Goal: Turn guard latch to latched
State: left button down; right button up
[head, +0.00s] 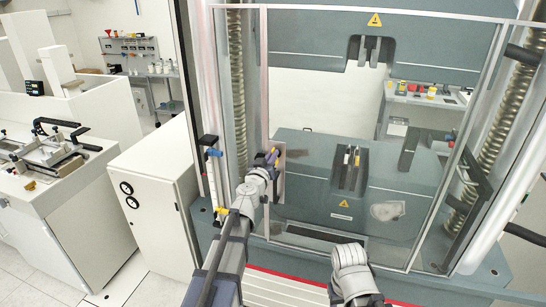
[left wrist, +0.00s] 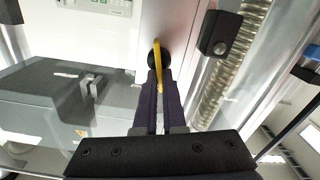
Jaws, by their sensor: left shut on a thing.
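The guard latch has a yellow lever (left wrist: 157,57) on a round black hub, mounted on the pale frame plate of the guard door in the left wrist view. The lever lies roughly along the line of my fingers there. My left gripper (left wrist: 159,82) is shut on the lever, with its dark purple fingers on either side. In the head view my left gripper (head: 271,158) is at the left edge of the clear guard door (head: 325,105), and it mostly hides the latch. My right arm shows at the bottom centre of the head view, but its gripper does not show.
The grey testing machine (head: 400,185) stands behind the clear door, with grips above and below. Ridged columns (head: 238,90) flank it. A white cabinet (head: 150,195) and a bench (head: 50,160) with a fixture stand at the left. Floor shows between cabinet and machine.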

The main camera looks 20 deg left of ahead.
pick_arm(q)
jog(key=shift+a+f+n+b, duration=0.2)
jog(key=shift+f+n+b, duration=0.05)
jog(key=shift+n, duration=2.2)
jog(key=shift+a+f+n+b, duration=0.15)
jog(key=shift+f+n+b, duration=0.05)
jog(key=shift+n, duration=2.3)
jog(key=shift+a+f+n+b, duration=0.2)
jog(key=shift+f+n+b, duration=0.05)
jog(key=shift+n, duration=2.2)
jog(key=c, duration=1)
grip_release()
jog(key=s, duration=0.8)
jog(key=shift+a, duration=0.15)
